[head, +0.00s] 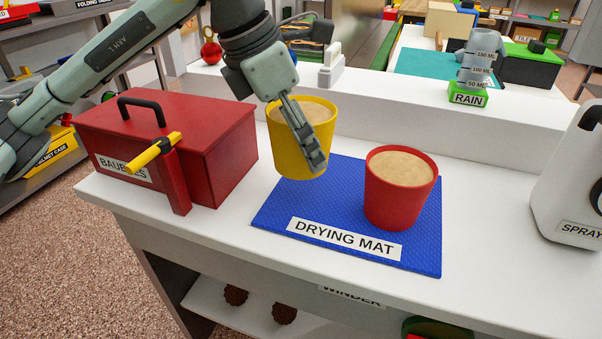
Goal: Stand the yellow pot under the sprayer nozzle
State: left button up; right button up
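The yellow pot (287,153), filled with pale brown material, is upright at the back left of the blue drying mat (350,205). Its base overlaps the mat's back left edge, and it looks slightly raised, though the gap is unclear. My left gripper (314,158) comes down from above, with a finger lying along the pot's near side. It appears shut on the pot; the other finger is hidden. The white sprayer (568,190), labelled SPRAY, is at the right edge, partly cut off. Its nozzle is not visible. My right gripper is out of view.
A red pot (395,201) stands on the mat's right part. A red toolbox (228,150) with a yellow-handled latch stands left. The RAIN gauge (468,95) sits on the raised ledge behind. The white worktop (485,215) is clear between mat and sprayer.

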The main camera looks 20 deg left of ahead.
pick_arm(q)
jog(key=shift+f+b, duration=0.3)
jog(key=shift+f, duration=2.5)
jog(key=o, duration=1.6)
